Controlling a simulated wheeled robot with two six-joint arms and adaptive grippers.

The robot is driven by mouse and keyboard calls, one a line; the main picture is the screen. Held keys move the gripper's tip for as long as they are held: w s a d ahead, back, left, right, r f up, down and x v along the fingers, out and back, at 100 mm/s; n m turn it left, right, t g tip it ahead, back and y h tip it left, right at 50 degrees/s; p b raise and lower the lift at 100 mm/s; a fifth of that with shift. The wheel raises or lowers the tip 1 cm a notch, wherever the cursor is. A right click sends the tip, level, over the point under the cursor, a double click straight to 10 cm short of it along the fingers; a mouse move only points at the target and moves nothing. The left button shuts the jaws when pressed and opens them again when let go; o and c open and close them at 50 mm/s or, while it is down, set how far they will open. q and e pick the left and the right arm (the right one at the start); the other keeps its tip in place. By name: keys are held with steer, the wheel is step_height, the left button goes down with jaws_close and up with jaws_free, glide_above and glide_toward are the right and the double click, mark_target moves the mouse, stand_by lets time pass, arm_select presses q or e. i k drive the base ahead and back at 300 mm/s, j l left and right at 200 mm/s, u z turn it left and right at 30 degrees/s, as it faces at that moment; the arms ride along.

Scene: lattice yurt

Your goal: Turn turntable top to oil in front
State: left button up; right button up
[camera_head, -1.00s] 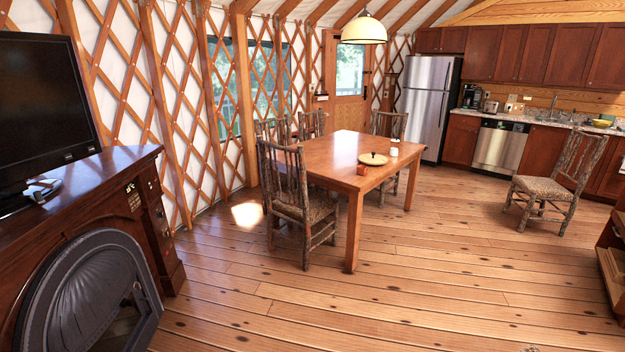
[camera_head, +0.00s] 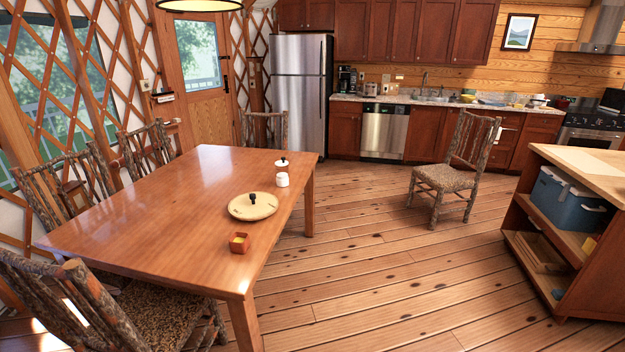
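A round, pale wooden turntable top (camera_head: 265,207) lies on the dining table (camera_head: 160,214), near its right edge. A small dark item, perhaps a knob or bottle, stands near its middle; I cannot tell whether it is the oil. A small white jar (camera_head: 282,180) with a dark-knobbed lid stands on the table just behind the turntable. A small orange-brown square box (camera_head: 239,243) sits in front of it, near the table's edge. Neither of my grippers shows in the head view.
Rustic chairs stand along the table's left side, at its far end and at its near corner (camera_head: 110,310). Another chair (camera_head: 455,170) stands alone on the open floor. A wooden island (camera_head: 545,240) with a blue cooler is at right. Plank floor between is clear.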

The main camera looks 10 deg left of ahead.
mark_target(254, 205)
steer(key=i+l+z, duration=0.1)
steer(key=i, duration=0.5)
steer(key=i+l+z, duration=0.1)
steer(key=i, duration=0.5)
steer(key=i+u, duration=0.25)
steer(key=u, duration=0.2)
steer(key=i+u, duration=0.2)
steer(key=u, duration=0.2)
steer(key=i+l+u, duration=0.1)
steer(key=i+u, duration=0.15)
steer(key=u, duration=0.2)
steer(key=i+l+u, duration=0.15)
steer(key=u, duration=0.25)
steer(key=i+l+u, duration=0.2)
steer(key=u, duration=0.25)
steer(key=i+l+u, duration=0.3)
steer(key=k, duration=0.1)
